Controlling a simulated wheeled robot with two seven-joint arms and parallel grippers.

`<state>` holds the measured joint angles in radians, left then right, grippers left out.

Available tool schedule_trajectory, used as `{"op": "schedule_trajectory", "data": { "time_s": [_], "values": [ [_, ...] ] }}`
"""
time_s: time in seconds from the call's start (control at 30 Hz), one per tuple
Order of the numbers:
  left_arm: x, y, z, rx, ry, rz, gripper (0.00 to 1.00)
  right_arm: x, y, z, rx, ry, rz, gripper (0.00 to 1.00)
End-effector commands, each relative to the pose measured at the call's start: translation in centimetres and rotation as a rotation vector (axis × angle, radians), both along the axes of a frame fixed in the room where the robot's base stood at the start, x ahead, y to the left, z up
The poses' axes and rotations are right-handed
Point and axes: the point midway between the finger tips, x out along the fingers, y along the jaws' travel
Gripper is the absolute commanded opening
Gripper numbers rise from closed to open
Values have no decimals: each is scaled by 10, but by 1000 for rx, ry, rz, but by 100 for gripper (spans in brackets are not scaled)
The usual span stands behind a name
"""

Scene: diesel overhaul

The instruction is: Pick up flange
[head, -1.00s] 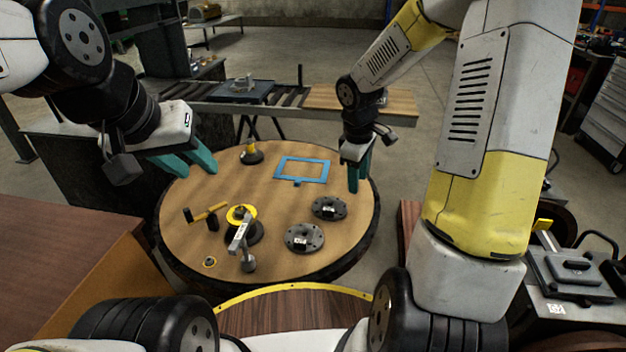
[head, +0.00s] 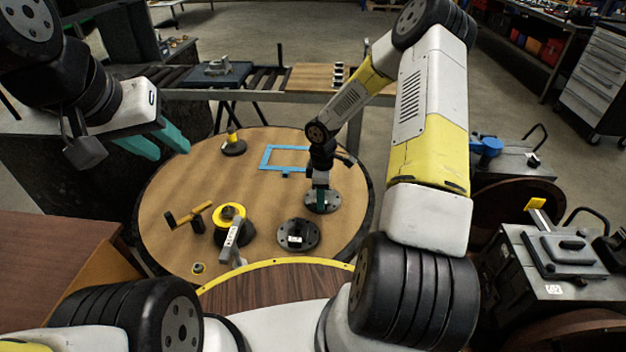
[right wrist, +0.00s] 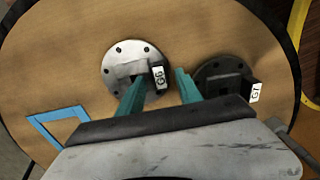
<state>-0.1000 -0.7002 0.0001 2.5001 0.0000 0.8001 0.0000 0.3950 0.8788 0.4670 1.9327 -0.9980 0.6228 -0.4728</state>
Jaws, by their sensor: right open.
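Two dark round flanges with bolt holes lie on the round wooden table. The farther flange (head: 333,205) is directly below my right gripper (head: 320,204), which partly hides it. It also shows in the right wrist view (right wrist: 117,60), with a block labelled G6 on it. The nearer flange (head: 298,244) lies in front and to the left; in the right wrist view it is the darker disc (right wrist: 208,72) at right. My right gripper's fingers (right wrist: 159,78) are apart, the left one overlapping the G6 flange. My left gripper (head: 160,142) is open and empty over the table's left edge.
The round table (head: 180,220) also holds a blue frame (head: 264,158), a black and yellow round part (head: 229,216), a yellow-handled tool (head: 193,213) and a small yellow-topped piece (head: 233,143). A roller conveyor (head: 265,80) stands behind.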

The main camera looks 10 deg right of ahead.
Motion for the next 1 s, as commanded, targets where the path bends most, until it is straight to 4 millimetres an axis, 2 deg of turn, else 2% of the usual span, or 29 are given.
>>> {"op": "schedule_trajectory", "data": {
  "time_s": [0.1, 0.37, 0.57, 1.0],
  "values": [
    [0, 0, 0, 0, 0, 0, 36, 0, 0, -11, -1, 0, -1, 42],
    [0, 0, 0, 0, 0, 0, 36, 0, -1, -12, -1, -1, -1, 40],
    [0, 0, 0, 0, 0, 0, 36, 0, -1, -12, -1, -1, -1, 1],
    [0, 0, 0, 0, 0, 0, 36, 1, -1, -9, -1, -3, -2, 0]
  ]
}}
